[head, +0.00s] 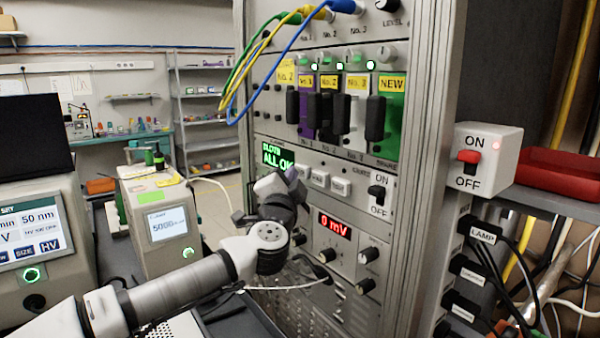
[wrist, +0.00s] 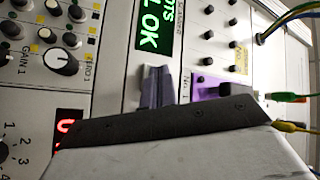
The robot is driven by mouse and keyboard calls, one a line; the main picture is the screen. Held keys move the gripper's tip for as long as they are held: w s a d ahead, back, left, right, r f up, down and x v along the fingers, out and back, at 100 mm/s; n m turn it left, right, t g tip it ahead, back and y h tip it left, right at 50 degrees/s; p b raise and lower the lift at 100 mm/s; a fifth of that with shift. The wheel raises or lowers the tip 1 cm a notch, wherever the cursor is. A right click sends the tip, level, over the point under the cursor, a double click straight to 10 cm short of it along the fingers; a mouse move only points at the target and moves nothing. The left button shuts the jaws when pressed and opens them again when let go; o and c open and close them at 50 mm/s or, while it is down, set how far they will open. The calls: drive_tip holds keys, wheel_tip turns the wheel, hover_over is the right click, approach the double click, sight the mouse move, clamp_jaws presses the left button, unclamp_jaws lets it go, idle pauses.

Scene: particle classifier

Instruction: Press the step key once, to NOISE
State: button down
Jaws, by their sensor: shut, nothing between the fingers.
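The rack panel carries a green display (head: 277,158) reading "ALL OK", with its upper line partly legible. It also shows large and sideways in the wrist view (wrist: 155,25). A row of small pale keys (head: 319,179) sits below and right of that display. Their labels are too small to read, so I cannot tell which is the step key. My gripper (head: 291,178) is shut and empty, close in front of the panel just below the display, at the left end of the key row. In the wrist view its fingertips (wrist: 155,72) cover the panel below the display; contact cannot be told.
A black ON/OFF switch (head: 377,194) sits right of the keys. A red "0 mV" readout (head: 335,226) and knobs are below. Coloured slot modules (head: 388,115) and looping cables (head: 232,95) are above. A red-rocker switch box (head: 487,155) stands on the right.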

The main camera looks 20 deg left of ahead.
drive_tip(key=shift+w+d, duration=0.5)
drive_tip(key=shift+w, duration=0.15)
idle(1.1)
drive_tip(key=shift+s+a, duration=0.75)
drive_tip(key=shift+s, duration=0.25)
drive_tip(key=s+a, duration=0.1)
drive_tip(key=s, duration=0.1)
drive_tip(key=s+a, duration=0.2)
idle(0.3)
idle(0.5)
